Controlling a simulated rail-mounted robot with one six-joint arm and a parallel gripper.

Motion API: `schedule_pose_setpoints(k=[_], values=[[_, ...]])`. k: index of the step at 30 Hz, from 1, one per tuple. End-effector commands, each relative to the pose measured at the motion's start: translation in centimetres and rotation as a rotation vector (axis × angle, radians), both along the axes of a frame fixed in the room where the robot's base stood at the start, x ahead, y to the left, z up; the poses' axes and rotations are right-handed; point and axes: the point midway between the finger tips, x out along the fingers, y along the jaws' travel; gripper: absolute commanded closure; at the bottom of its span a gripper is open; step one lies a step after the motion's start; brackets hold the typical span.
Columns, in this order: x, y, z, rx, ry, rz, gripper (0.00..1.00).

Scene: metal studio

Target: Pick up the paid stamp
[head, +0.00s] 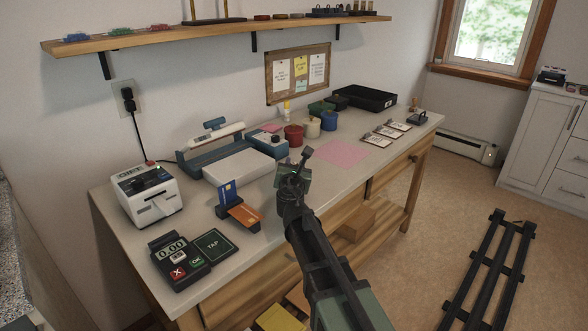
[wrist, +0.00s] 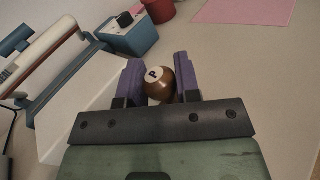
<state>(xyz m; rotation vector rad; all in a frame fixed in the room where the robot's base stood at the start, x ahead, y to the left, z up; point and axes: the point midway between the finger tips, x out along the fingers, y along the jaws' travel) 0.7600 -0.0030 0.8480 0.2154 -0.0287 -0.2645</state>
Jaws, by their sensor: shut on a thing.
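The paid stamp (wrist: 160,80) shows in the wrist view as a round brown knob with a white top disc and a dark letter P. It sits between the two purple finger pads of my gripper (wrist: 160,82), which is shut on the knob. The stamp's lower part is hidden by the gripper. I cannot tell whether the stamp touches the table.
A blue-and-white machine (head: 240,165) stands to the left, with a card holder (head: 240,214) and card terminal (head: 178,262) nearer. Cups (head: 293,135) stand behind. A pink sheet (head: 341,153) lies to the right, on clear tabletop. A shelf (head: 200,32) hangs above.

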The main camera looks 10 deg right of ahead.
Motion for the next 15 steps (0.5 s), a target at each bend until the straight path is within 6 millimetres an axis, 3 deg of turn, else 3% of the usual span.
schedule_pose_setpoints(k=[7,15], values=[[0.0,0.0,5.5,0.0,0.0,0.0,0.92],[0.0,0.0,15.4,0.0,0.0,0.0,0.92]])
